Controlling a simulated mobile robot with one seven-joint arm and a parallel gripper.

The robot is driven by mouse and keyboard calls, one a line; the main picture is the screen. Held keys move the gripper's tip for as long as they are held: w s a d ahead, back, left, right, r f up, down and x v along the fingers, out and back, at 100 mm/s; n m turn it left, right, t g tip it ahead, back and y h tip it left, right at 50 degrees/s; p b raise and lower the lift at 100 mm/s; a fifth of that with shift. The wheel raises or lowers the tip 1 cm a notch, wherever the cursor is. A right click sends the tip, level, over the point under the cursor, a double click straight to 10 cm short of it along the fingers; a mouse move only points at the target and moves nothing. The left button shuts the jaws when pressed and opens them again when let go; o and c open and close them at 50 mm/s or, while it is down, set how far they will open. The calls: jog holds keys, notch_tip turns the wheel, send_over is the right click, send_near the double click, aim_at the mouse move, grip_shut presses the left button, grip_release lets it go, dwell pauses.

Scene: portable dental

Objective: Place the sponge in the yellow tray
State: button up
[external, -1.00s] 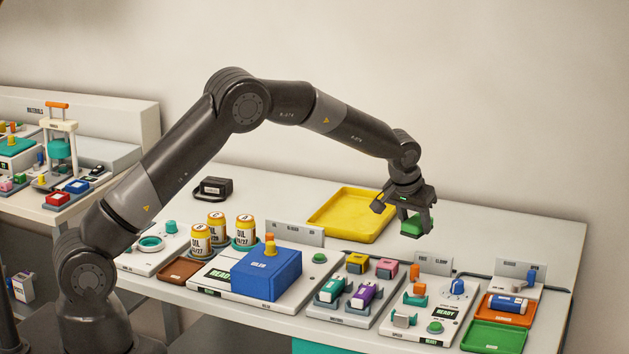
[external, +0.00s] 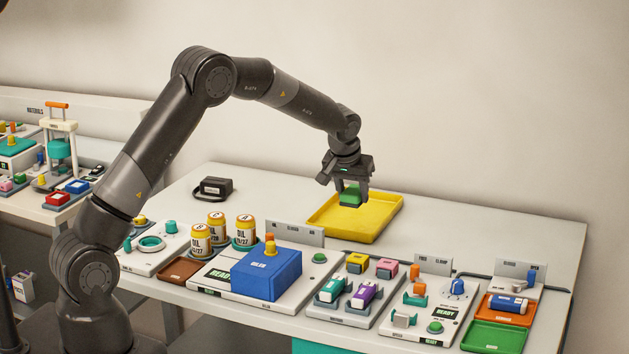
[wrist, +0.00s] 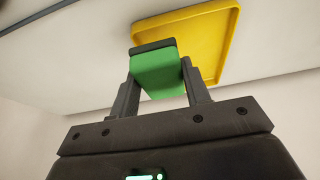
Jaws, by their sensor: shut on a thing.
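The sponge is a green block (external: 350,195) held between the fingers of my gripper (external: 350,198). In the wrist view the green sponge (wrist: 158,75) sits between the two dark fingers of my gripper (wrist: 158,82). The yellow tray (external: 384,222) is a shallow rimmed tray lying on the table toward the back. In the external view the sponge overlaps the tray's upper left part and appears above it. In the wrist view the yellow tray (wrist: 222,45) shows beyond the sponge, mostly to its right. My gripper hides part of the tray, and nothing is seen inside it.
A black case (external: 212,188) stands left of the tray. A blue box (external: 266,275), yellow cans (external: 216,226) and several small stations line the table's front. A green tray (external: 494,338) lies at the front right. The table right of the yellow tray is clear.

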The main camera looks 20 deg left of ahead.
send_over(337, 224)
jog(key=s, duration=0.2)
jog(key=f, duration=0.6)
jog(key=shift+w+f, duration=0.15)
jog(key=shift+w, duration=0.05)
jog(key=shift+f, duration=2.05)
jog(key=o, duration=1)
jog(key=shift+f, duration=0.1)
